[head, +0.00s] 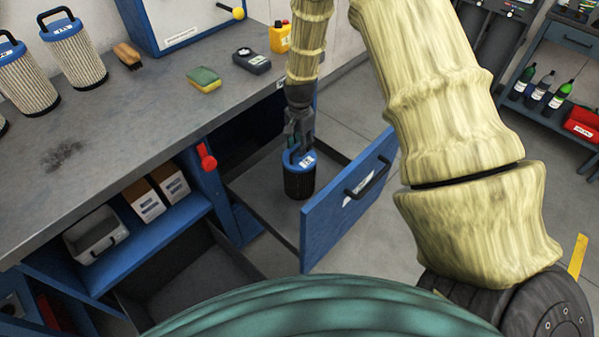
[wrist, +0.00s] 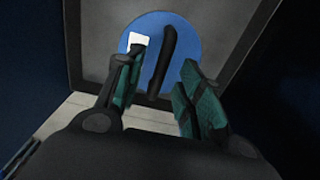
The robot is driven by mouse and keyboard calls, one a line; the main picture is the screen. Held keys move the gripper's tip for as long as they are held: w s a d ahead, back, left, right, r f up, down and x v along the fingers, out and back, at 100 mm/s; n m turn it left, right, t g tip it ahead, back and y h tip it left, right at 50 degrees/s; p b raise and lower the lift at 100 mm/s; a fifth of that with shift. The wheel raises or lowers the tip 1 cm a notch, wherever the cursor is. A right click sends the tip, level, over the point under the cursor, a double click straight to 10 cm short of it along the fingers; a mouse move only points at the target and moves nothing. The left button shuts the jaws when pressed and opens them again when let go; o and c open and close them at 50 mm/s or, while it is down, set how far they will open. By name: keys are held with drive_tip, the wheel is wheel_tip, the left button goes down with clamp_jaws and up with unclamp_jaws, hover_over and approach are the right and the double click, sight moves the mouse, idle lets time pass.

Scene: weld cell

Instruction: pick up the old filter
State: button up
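The old filter (head: 299,182) stands upright in the open drawer, with a dark pleated body, a blue top and a white label. In the wrist view its round blue top (wrist: 188,42) carries a black bar handle (wrist: 163,62). My gripper (head: 299,144) points down right above the filter top. In the wrist view my gripper (wrist: 158,76) is open, with one green-padded finger on each side of the handle's line. The handle looks free between the fingers; I cannot tell whether either finger touches it. The filter's lower body is hidden in the wrist view.
The drawer front (head: 347,200) stands out to the right of the filter. The bench (head: 150,110) holds cleaner pale filters (head: 75,55), a brush (head: 128,55), a sponge (head: 203,79) and a meter (head: 251,60). A red clamp-like part (head: 206,157) sits at the bench edge.

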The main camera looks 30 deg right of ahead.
drive_tip(key=shift+f, duration=1.2)
clamp_jaws()
